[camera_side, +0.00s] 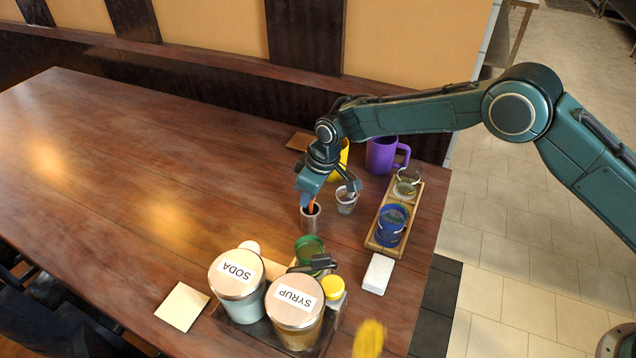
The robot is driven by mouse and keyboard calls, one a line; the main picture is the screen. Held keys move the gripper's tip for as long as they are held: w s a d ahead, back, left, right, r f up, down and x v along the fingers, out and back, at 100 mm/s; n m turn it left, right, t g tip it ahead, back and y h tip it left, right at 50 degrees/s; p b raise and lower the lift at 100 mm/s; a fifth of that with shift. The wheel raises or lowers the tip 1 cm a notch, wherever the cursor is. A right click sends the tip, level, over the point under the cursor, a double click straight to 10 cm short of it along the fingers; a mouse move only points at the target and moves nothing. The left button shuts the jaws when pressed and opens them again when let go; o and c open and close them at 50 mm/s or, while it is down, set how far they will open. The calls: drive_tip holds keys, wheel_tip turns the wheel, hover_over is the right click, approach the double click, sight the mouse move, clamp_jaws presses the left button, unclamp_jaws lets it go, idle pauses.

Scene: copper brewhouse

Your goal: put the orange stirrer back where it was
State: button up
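The orange stirrer (311,207) stands in a dark metal cup (311,219), its upper part hidden behind my gripper. My gripper (330,192) points down over the cups, its two fingers spread apart. The left finger is right by the stirrer's top; I cannot tell whether it touches. The right finger is above a small clear glass (346,202) just right of the metal cup.
A yellow mug (342,158) and a purple mug (380,155) stand behind. A wooden tray (416,208) holds a blue jar (391,226) and a glass jar. SODA (236,275) and SYRUP (295,312) canisters stand in front. The table's left (120,150) is clear.

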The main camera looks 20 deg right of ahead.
drive_tip(key=o, duration=0.4)
drive_tip(key=shift+c, duration=0.2)
drive_tip(key=shift+r, duration=0.2)
drive_tip(key=v, duration=1.2)
